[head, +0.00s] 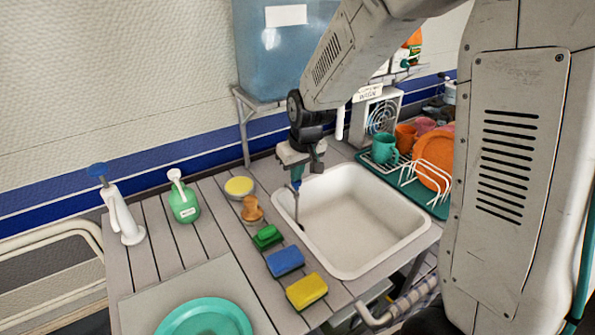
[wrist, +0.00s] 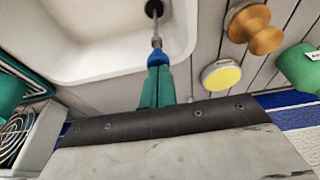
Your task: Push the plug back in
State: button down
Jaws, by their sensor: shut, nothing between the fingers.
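The white sink (head: 358,218) is set in the slatted counter, and its rim also shows in the wrist view (wrist: 180,45). My gripper (head: 297,184) points down over the left side of the sink. In the wrist view my gripper (wrist: 158,61) has teal fingers with blue tips, close together and shut. A thin metal rod extends in line beyond the tips. It reaches a small dark round piece (wrist: 154,8) inside the sink. I cannot tell whether this is the plug or the drain, or whether the rod touches it. No separate plug is clear in the head view.
Left of the sink are a yellow-topped tin (head: 240,188), a wooden-handled brush (head: 252,209), a green scrubber (head: 267,236), a blue sponge (head: 285,261) and a yellow sponge (head: 306,291). A dish rack (head: 412,178) with cups and an orange plate stands right. A blue tank (head: 285,55) is above.

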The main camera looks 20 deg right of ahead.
notch_tip(320, 180, up, 5)
jog(key=shift+a+f, duration=0.1)
jog(key=v, duration=0.9)
jog(key=s+d+r+m+g, duration=0.1)
jog(key=s, duration=1.3)
jog(key=s+d+r+m, duration=0.1)
jog(key=s+d, duration=0.1)
jog(key=s, duration=1.2)
jog(key=shift+g+h, duration=0.3)
jog(key=shift+g, duration=0.1)
